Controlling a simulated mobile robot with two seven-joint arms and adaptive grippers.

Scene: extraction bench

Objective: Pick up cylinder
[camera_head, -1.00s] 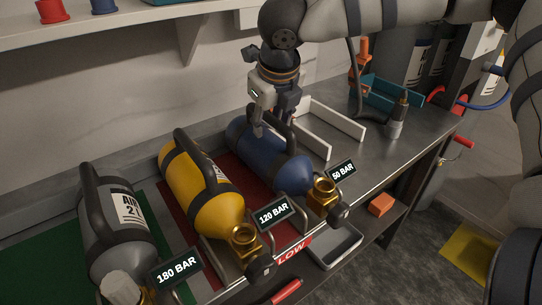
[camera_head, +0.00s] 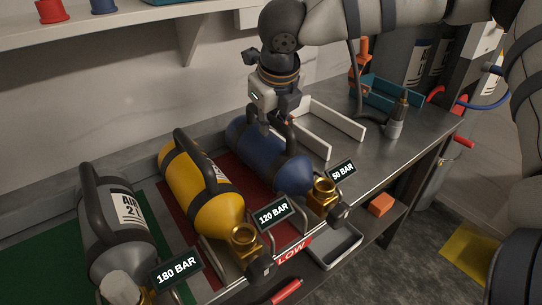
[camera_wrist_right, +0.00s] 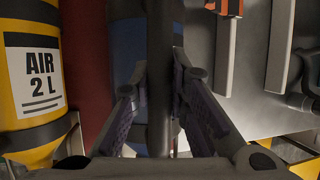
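Three cylinders lie on the bench: a blue one (camera_head: 265,152) tagged 50 BAR, a yellow one (camera_head: 203,190) tagged 120 BAR and a grey one (camera_head: 118,240) tagged 180 BAR. Each has a dark carry handle. My right gripper (camera_head: 272,120) points down over the blue cylinder. In the right wrist view its fingers (camera_wrist_right: 158,75) stand on both sides of the dark handle (camera_wrist_right: 160,100), close against it, and look shut on it. The blue body (camera_wrist_right: 127,45) shows behind. The blue cylinder still rests on the bench. My left gripper is not in view.
White dividers (camera_head: 338,120) stand just right of the blue cylinder. A teal bin (camera_head: 390,93) and a grey tool are farther right. The yellow cylinder lies close on the left. Metal rails and tags line the front edge; a shelf (camera_head: 130,22) hangs above.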

